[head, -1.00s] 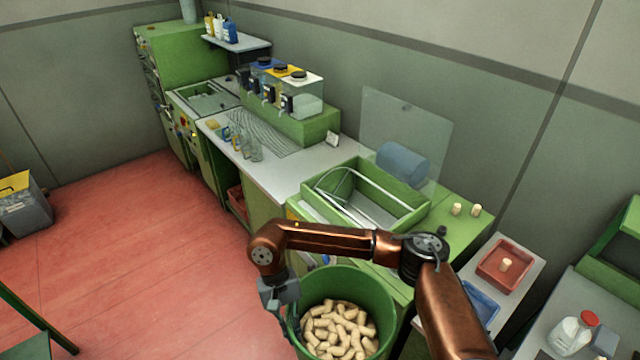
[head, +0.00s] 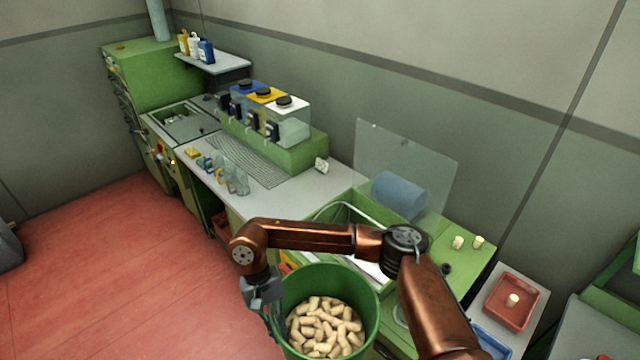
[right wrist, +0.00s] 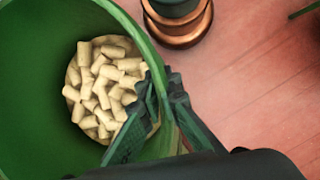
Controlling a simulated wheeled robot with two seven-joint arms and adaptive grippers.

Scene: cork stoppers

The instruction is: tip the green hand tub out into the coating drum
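The green hand tub (head: 371,298) is upright at the bottom middle of the head view, with many pale corks (head: 326,325) in it. My right gripper (head: 272,312) is at its left rim. In the right wrist view, the fingers (right wrist: 165,90) are closed on the tub wall, one inside and one outside. The tub also shows there (right wrist: 40,100). Behind the tub is an open green box-like housing (head: 440,240) with a raised clear guard; my arm and the tub hide much of it. A blue cylinder (head: 400,195) shows through the guard. I cannot tell which part is the coating drum. My left gripper is out of view.
Dispensers (head: 284,122) and glass jugs (head: 236,178) stand along the bench at the left. Two corks (head: 458,242) lie on the green top right of the housing. A red tray (head: 512,300) with one cork is farther right. The red floor (head: 110,270) at left is clear.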

